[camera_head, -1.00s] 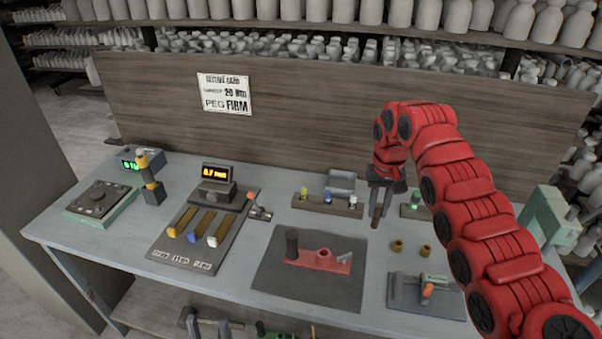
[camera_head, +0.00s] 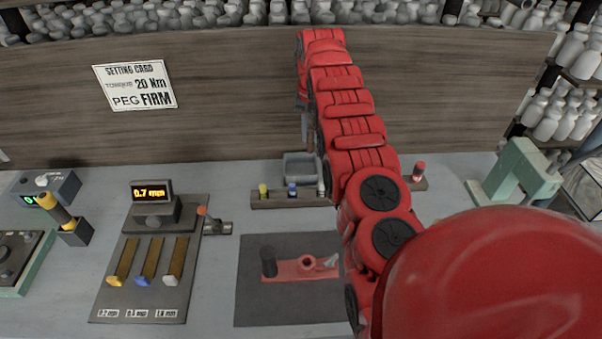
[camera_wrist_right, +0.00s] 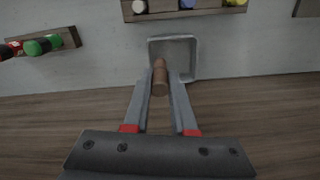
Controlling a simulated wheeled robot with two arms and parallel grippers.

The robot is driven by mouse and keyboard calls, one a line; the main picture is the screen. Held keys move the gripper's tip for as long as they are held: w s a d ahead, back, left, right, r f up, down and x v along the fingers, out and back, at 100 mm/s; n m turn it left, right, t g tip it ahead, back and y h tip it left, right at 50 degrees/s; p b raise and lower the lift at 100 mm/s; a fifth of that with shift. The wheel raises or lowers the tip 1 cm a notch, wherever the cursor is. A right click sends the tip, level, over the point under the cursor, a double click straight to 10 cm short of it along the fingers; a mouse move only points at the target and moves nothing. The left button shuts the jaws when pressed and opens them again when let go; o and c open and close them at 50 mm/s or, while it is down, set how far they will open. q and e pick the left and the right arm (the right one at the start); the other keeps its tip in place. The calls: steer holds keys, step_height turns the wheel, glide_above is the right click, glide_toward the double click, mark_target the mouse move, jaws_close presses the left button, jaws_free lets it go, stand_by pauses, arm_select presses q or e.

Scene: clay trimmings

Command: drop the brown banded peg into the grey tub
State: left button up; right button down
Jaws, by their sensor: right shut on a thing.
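The brown peg (camera_wrist_right: 160,77) is between the fingertips of my right gripper (camera_wrist_right: 161,88) in the right wrist view. The fingers are shut on it. No band can be made out on it. The grey tub (camera_wrist_right: 191,57) is an open rectangular box just beyond the peg in that view, and the peg overlaps its opening. In the head view the tub (camera_head: 299,160) stands at the back of the bench, and my right gripper (camera_head: 306,118) is above it, partly hidden by my red arm. My left gripper is not in view.
A wooden rack (camera_head: 272,200) with small coloured bottles stands in front of the tub. The wooden backboard (camera_head: 220,120) rises close behind it. A dark mat (camera_head: 285,310) with a red fixture lies nearer. My right arm covers much of the right side.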

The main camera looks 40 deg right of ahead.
mark_target(312, 151)
steer(key=shift+d+f, duration=0.15)
steer(key=shift+f, duration=0.25)
step_height(312, 151, down, 3)
steer(key=shift+w+r+b, duration=0.1)
steer(key=shift+r+b, duration=0.1)
steer(key=shift+b, duration=0.55)
step_height(312, 151, down, 4)
steer(key=shift+d+r+p, duration=0.1)
steer(key=shift+p, duration=1.1)
step_height(312, 151, down, 2)
steer(key=shift+f+b, duration=0.25)
steer(key=shift+b, duration=0.25)
steer(key=shift+f, duration=0.25)
steer(key=shift+f+b, duration=0.65)
steer(key=shift+r, duration=0.1)
steer(key=c, duration=0.7)
jaws_free()
steer(key=shift+c, duration=0.2)
